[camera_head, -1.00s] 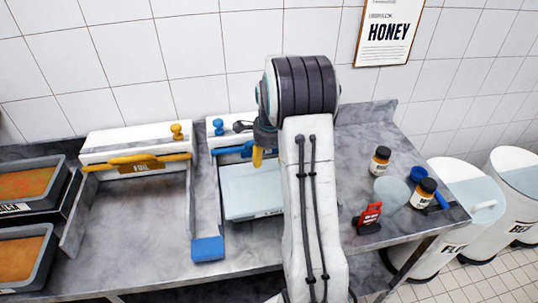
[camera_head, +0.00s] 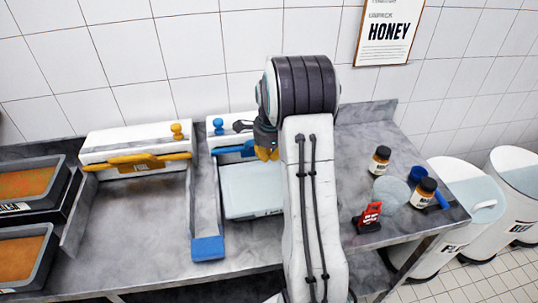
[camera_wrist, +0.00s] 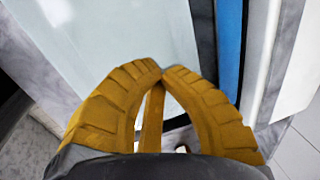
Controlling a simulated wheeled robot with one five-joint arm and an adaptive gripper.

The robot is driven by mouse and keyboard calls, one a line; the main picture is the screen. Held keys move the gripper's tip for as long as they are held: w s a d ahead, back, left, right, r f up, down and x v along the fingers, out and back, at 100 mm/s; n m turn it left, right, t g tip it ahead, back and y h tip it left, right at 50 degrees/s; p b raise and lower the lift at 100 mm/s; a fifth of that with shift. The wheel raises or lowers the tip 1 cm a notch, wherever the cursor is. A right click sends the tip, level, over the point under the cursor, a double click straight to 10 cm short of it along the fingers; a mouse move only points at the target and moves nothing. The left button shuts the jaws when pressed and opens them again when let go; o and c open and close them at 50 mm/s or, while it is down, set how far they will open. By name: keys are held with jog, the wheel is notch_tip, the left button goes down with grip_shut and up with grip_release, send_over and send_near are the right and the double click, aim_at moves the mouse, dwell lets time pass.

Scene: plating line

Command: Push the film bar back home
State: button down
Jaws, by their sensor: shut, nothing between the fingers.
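The film dispenser is a white box (camera_head: 240,124) with a blue knob (camera_head: 218,126). The blue film bar (camera_head: 232,150) lies along its front edge, its right part hidden behind my gripper and arm. A pale sheet or tray (camera_head: 250,192) lies in front of the bar. My gripper (camera_head: 266,154) is over the far edge of the pale sheet, close to the bar. In the wrist view, my yellow fingers (camera_wrist: 163,74) meet at their tips, empty, over the pale surface (camera_wrist: 120,40). The blue bar (camera_wrist: 229,45) runs to their right, past a dark strip; I cannot tell whether they touch it.
Left stands another white dispenser (camera_head: 135,136) with a yellow bar (camera_head: 150,161). A blue pad (camera_head: 208,248) lies on the divider's front end. Jars (camera_head: 381,159), a red-and-black item (camera_head: 368,216) and a clear round item (camera_head: 391,191) stand at right. Orange-filled trays (camera_head: 25,183) are far left.

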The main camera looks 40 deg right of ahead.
jog(key=c, duration=0.9)
grip_release()
jog(key=shift+r, duration=0.1)
notch_tip(320, 180, up, 12)
jog(key=s+a, duration=0.1)
jog(key=s, duration=0.1)
jog(key=shift+f, duration=0.2)
dwell(0.5)
